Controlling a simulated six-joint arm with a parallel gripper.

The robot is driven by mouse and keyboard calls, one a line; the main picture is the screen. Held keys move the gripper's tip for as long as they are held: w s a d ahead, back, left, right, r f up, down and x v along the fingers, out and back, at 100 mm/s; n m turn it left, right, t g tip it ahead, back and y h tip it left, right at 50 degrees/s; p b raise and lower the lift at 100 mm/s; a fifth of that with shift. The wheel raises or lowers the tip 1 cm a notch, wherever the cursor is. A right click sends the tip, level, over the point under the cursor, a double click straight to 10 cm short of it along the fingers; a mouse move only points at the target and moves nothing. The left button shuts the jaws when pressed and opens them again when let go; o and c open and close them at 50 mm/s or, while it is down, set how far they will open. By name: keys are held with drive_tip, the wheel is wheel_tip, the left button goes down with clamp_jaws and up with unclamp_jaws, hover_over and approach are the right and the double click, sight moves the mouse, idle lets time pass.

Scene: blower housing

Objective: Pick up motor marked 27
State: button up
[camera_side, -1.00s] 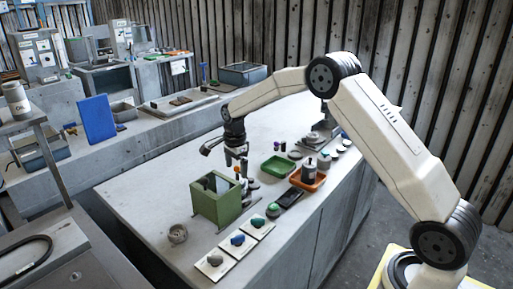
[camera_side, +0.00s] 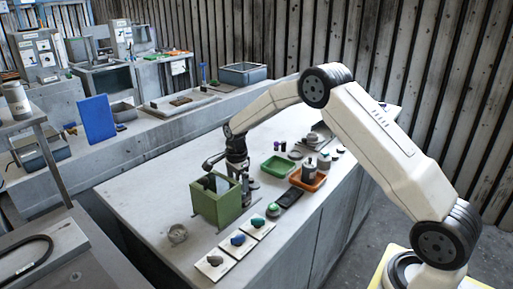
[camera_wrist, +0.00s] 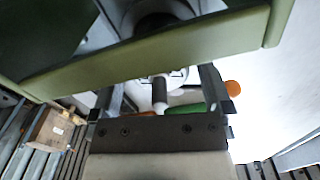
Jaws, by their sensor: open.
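My gripper (camera_side: 246,184) is at the far right side of the green open box (camera_side: 217,205), partly hidden by it in the side view. In the wrist view my gripper (camera_wrist: 162,88) is open, its two fingers apart. A dark and white cylinder (camera_wrist: 159,92) shows between the fingers; I cannot tell whether it is within their grasp. The box's green wall (camera_wrist: 150,55) crosses the upper part of that view, close to the fingers. A dark and light cylindrical part (camera_side: 309,170) stands in the orange tray (camera_side: 316,184). No mark 27 is readable, so I cannot tell which part is the motor.
A green tray (camera_side: 278,168) and a dark flat tray (camera_side: 290,197) lie right of my gripper. Cards (camera_side: 237,240) with small parts lie at the bench front. A grey ring-shaped part (camera_side: 178,233) sits left of them. The bench's left side is mostly clear.

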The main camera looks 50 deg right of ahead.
drive_tip(key=shift+c, duration=0.2)
clamp_jaws()
drive_tip(key=shift+r, duration=0.1)
drive_tip(key=shift+r, duration=0.15)
drive_tip(key=shift+r, duration=0.9)
drive_tip(key=s+a+r, duration=0.2)
drive_tip(key=s+r, duration=0.9)
drive_tip(key=s, duration=0.2)
drive_tip(key=shift+s, duration=0.4)
drive_tip(key=shift+f, duration=0.1)
